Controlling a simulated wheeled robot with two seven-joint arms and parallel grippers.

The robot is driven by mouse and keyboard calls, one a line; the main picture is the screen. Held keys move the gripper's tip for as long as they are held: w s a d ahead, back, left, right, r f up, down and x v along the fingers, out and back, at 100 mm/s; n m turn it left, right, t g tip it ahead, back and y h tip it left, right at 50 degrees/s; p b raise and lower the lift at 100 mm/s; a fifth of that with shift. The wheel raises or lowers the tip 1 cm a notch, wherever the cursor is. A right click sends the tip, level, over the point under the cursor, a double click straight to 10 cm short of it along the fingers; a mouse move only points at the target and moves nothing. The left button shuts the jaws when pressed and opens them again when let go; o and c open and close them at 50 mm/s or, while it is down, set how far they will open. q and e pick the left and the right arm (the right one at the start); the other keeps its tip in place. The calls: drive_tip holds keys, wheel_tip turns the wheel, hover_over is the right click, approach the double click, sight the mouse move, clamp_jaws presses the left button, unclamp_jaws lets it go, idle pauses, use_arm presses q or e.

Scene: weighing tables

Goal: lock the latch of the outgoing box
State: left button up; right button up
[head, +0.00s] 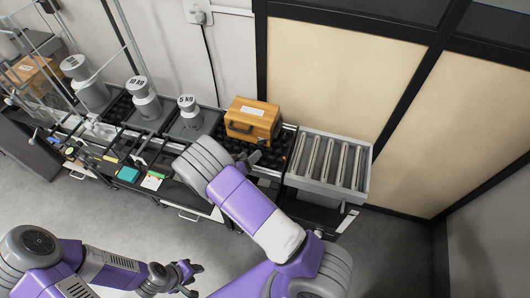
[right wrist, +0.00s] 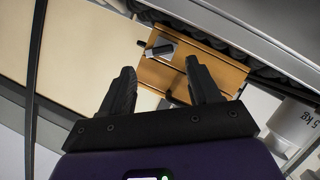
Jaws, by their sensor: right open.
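The outgoing box (head: 262,118), orange-brown wood with a white label on top and a dark handle on its front, stands on the black roller section. In the right wrist view the box (right wrist: 205,72) is beyond my fingers, with a dark metal fitting (right wrist: 160,50) on its face; I cannot tell whether this latch is locked. My right gripper (right wrist: 160,85) is open and empty, its fingers pointing at the box. In the head view my right gripper (head: 250,158) is just in front of the box, partly behind my arm. My left gripper (head: 190,277) is low over the floor, away from the tables.
Grey weights, including a 10 kg (head: 145,103) and a 5 kg (head: 190,115), stand left of the box. A metal roller conveyor (head: 330,160) adjoins on the right. Another box (head: 32,75) is at the far left. The wall is close behind; the floor in front is clear.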

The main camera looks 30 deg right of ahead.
sight(260, 145)
drive_tip(key=shift+w+f, duration=0.1)
drive_tip(key=shift+w, duration=0.15)
drive_tip(key=shift+w+d+f+n, duration=0.1)
drive_tip(key=shift+w+d+n, duration=0.05)
drive_tip(key=shift+d+n, duration=0.15)
drive_tip(key=b+x, duration=0.1)
drive_tip(key=x, duration=0.5)
drive_tip(key=shift+w+d+b, duration=0.1)
drive_tip(key=shift+d+b, duration=0.1)
drive_tip(key=shift+b, duration=0.15)
drive_tip(key=c, duration=1)
drive_tip(key=shift+n+h+p, duration=0.4)
drive_tip(key=shift+n+p, duration=0.1)
drive_tip(key=shift+p, duration=0.1)
drive_tip(key=shift+c, duration=0.2)
